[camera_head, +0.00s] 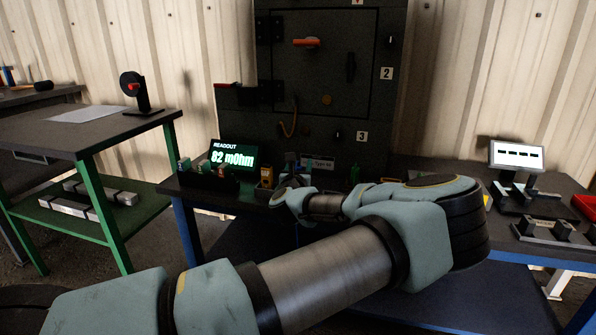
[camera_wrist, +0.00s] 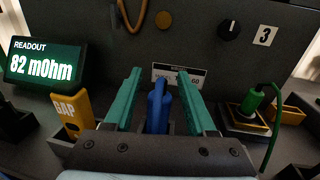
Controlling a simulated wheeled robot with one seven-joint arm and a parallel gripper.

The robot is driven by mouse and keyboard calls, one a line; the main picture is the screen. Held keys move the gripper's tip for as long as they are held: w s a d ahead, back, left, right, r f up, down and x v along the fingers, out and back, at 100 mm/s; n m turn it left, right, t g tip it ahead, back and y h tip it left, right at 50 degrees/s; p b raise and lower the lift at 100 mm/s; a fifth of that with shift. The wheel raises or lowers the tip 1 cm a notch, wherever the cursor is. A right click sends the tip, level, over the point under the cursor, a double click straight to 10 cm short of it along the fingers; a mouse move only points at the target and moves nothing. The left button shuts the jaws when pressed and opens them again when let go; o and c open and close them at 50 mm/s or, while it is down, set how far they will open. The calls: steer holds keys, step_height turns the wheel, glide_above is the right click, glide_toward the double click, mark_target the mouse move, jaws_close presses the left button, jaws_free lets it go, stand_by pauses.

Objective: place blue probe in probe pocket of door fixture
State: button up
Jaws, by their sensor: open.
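The blue probe (camera_wrist: 158,108) stands upright between the two green fingers of my gripper (camera_wrist: 160,73) in the wrist view. The fingers are apart, with a gap visible on each side of the probe. Its lower end is hidden behind the gripper body, so I cannot tell whether it sits in a pocket. A small white label (camera_wrist: 180,75) is on the panel behind it. In the head view my arm reaches to the base of the dark enclosure (camera_head: 325,70) and hides most of the gripper. I cannot pick out the probe pocket for certain.
A yellow GAP gauge (camera_wrist: 70,112) stands left of my gripper, beside a readout screen (camera_wrist: 44,62) showing 82 mOhm. A green probe (camera_wrist: 252,102) with a cable stands in a holder at right. A lit monitor (camera_head: 517,155) is on the right of the bench.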

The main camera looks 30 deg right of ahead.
steer(key=v, duration=1.2)
steer(key=w+a+f+n+y, duration=0.3)
steer(key=a+n+y, duration=0.15)
steer(key=a, duration=0.25)
steer(key=w+a+f+n+y, duration=0.3)
steer(key=a+n, duration=0.3)
steer(key=a, duration=0.1)
steer(key=s+a+f+n+g+y, duration=0.2)
steer(key=a+f+n+g+y, duration=0.35)
steer(key=a+n, duration=0.6)
steer(key=s+a+r+n+g+h, duration=0.3)
steer(key=s+a+r+n+g, duration=0.5)
steer(key=n, duration=1.1)
steer(key=s+a+r, duration=0.4)
steer(key=s+r, duration=0.2)
steer(key=shift+a+r+n, duration=0.25)
steer(key=shift+a+n, duration=0.05)
steer(key=shift+a, duration=0.1)
